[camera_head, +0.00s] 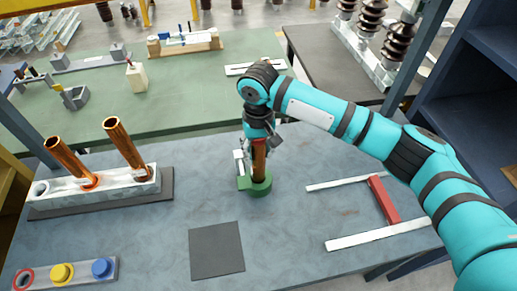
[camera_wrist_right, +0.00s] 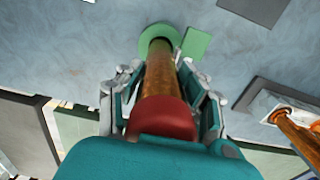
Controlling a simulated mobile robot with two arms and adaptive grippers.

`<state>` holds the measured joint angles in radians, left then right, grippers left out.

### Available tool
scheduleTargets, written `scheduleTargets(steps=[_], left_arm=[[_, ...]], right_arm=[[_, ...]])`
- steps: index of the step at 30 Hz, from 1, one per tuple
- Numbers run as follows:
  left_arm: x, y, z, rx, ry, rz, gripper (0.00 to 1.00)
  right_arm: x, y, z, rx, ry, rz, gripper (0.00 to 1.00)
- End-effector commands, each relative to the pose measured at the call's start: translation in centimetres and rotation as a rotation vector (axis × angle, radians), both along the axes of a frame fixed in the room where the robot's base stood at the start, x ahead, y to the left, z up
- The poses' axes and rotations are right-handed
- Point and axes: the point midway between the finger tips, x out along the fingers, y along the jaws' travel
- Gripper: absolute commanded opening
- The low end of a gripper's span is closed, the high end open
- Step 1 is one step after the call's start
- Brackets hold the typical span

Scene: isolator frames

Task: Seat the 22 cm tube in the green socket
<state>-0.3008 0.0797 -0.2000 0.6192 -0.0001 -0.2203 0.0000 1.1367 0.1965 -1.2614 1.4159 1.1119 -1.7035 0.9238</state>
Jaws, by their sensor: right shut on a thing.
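The copper-brown tube (camera_head: 259,160) stands about upright at the green socket (camera_head: 259,188) on the grey-blue table. My right gripper (camera_head: 259,140) is shut on the tube from above. In the right wrist view the tube (camera_wrist_right: 159,76) runs between the fingers of the gripper (camera_wrist_right: 162,88), with a dark red band at its near end. Its far end overlaps the green socket (camera_wrist_right: 151,35); how deep it sits inside, I cannot tell. The tube's upper part is mostly hidden by the gripper in the head view. My left gripper is not in view.
A pale rack (camera_head: 118,183) at the left holds two more copper tubes. A dark square mat (camera_head: 216,250) lies in front. A red bar (camera_head: 383,200) between white strips lies at right. A button panel (camera_head: 80,272) is at front left.

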Motion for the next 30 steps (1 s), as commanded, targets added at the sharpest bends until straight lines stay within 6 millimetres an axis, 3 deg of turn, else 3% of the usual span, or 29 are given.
scheduleTargets(steps=[1,2,7,19,30], left_arm=[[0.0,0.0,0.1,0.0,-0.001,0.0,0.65],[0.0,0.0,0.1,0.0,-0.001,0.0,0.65],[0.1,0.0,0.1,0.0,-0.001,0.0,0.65],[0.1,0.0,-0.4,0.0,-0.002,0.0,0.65],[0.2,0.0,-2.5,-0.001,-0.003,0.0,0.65]], right_arm=[[0.0,0.1,0.1,0.002,-0.002,0.0,0.0],[0.0,0.0,-0.2,0.0,0.001,0.0,0.38],[0.0,0.0,-0.2,0.0,0.0,0.0,0.6],[0.0,0.1,0.7,0.002,-0.002,0.001,0.6],[0.1,0.1,8.2,0.003,-0.004,0.001,0.6]])
